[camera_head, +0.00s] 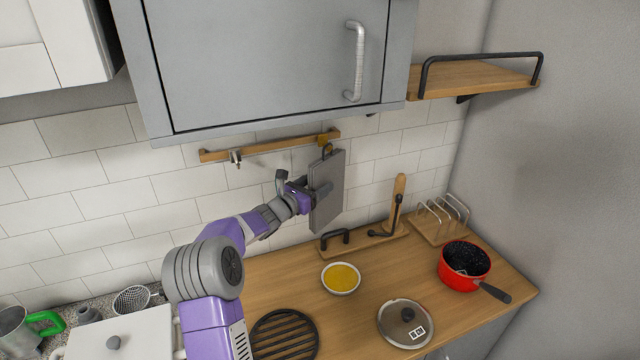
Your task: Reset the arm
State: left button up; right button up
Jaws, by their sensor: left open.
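My left arm, purple and grey, comes in from the lower left and reaches toward the tiled wall. My left gripper (318,190) is at the face of a grey board (326,208) that hangs upright from the wooden wall rail (270,146). The gripper is open, and part of it overlaps the board in the view. I cannot tell whether it touches the board. My right gripper does not show.
A grey cabinet (260,60) hangs above the arm, and a wooden shelf (475,78) is at right. The counter (400,275) holds a yellow-filled bowl (341,278), a glass lid (405,324), a red pot (462,270), a black grate (284,335) and a rack (440,218).

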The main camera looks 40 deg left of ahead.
pick_arm(q)
jog(key=s, duration=0.5)
jog(key=shift+s+d+b, duration=0.15)
jog(key=shift+s+b, duration=0.05)
jog(key=shift+b, duration=0.1)
jog(key=shift+r, duration=0.15)
